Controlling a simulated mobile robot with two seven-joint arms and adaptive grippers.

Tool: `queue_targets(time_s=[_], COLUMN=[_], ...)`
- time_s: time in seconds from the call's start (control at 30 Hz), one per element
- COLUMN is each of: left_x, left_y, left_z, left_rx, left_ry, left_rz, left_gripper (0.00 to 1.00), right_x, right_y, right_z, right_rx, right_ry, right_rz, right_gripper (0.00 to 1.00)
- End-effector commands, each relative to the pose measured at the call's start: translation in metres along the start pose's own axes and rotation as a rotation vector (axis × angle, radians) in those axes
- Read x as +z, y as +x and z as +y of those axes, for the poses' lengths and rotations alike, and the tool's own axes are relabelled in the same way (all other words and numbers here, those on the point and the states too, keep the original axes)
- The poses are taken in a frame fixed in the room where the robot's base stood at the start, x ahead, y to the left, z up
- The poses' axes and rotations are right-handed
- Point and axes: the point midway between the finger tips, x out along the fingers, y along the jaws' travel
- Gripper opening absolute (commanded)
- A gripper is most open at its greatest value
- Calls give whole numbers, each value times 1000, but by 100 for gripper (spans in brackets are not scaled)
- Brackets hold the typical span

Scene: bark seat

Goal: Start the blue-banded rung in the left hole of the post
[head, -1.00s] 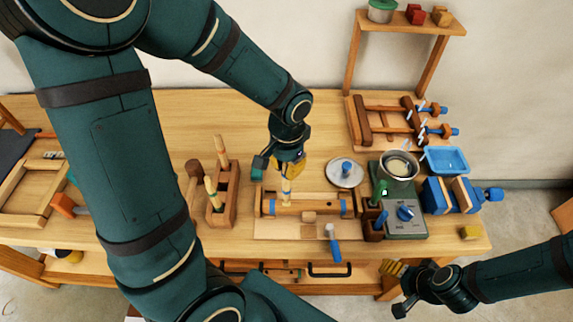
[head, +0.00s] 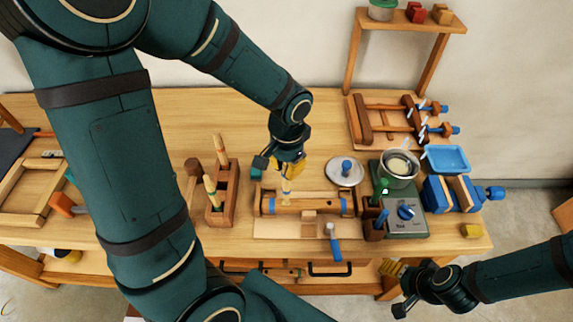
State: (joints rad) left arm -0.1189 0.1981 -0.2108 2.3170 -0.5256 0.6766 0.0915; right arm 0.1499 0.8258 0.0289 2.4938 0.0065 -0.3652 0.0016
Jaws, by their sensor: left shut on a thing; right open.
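My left gripper (head: 287,170) is shut on a pale wooden rung (head: 286,189) and holds it about upright over the left part of the post. The gripper hides the rung's upper part, and its blue band cannot be made out. The post (head: 315,206) is a brown bar lying across the bench, with blue patches near both ends. The rung's lower end meets the post in the picture; I cannot tell whether it is in the left hole or only above it. My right gripper (head: 398,287) is open and empty, off the bench's front right.
A wooden rack (head: 223,207) with two upright rungs and a mallet (head: 193,171) stand left of the post. A blue-handled tool (head: 333,243) lies in front. A round dish (head: 345,172), a glue pot (head: 399,168) and a blue vise (head: 450,195) stand to the right.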

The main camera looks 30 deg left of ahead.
Motion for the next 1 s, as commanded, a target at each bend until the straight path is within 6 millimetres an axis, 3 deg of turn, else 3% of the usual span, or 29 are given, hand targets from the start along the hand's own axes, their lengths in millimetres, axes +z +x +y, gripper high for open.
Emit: queue_targets(time_s=[1.0], left_x=[0], left_y=[13], left_z=[0], left_rx=[0], left_ry=[0], left_rz=[0], left_gripper=[0], right_x=[1], right_y=[10], right_z=[4], right_rx=[0], right_ry=[0], right_rz=[0], right_gripper=[69])
